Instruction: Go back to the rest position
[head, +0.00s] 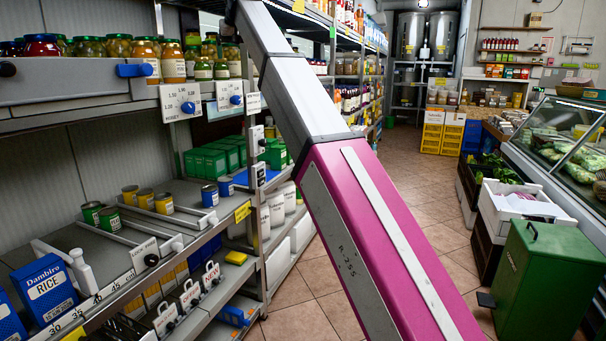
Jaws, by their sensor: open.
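My arm rises from the bottom right of the head view as a thick pink link, then a grey-white link that narrows toward the top edge at the upper left. It crosses in front of the shelves and the aisle. My gripper is out of view, so its jaws and anything near them cannot be seen.
A shelf unit (215,225) on the left holds jars, tins (164,203), green boxes and a blue rice box (45,290). A tiled aisle (410,190) runs clear toward the back. A green bin (545,285), crates and a glass display case (560,145) line the right.

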